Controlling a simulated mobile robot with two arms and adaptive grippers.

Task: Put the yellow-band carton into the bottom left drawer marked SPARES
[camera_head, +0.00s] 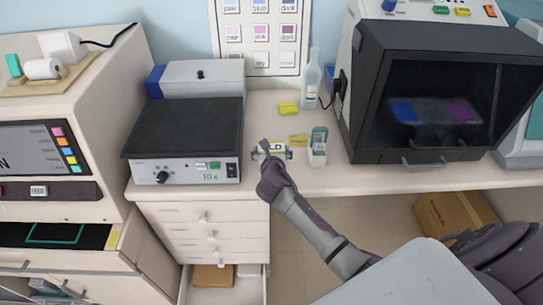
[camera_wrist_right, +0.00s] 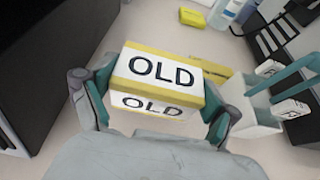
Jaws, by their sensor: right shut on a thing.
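The yellow-band carton (camera_wrist_right: 160,82), white with yellow edges and the word OLD, sits between the fingers of my right gripper (camera_wrist_right: 152,98), which is shut on it. In the head view the carton (camera_head: 276,147) and right gripper (camera_head: 272,156) are at the counter's front edge, right of the hotplate. I cannot tell whether the carton touches the counter. Below the counter, left of my right arm, a low drawer (camera_head: 238,291) stands open with a brown box (camera_head: 213,278) inside. No SPARES mark is readable. My left gripper is not in view.
A black-topped hotplate (camera_head: 185,130) stands left of the carton. A white holder (camera_head: 317,150) is close on its right, with yellow packs (camera_head: 289,108) and a bottle (camera_head: 312,80) behind. Closed drawers (camera_head: 208,217) sit above the open one. A dark-fronted cabinet (camera_head: 430,100) stands right.

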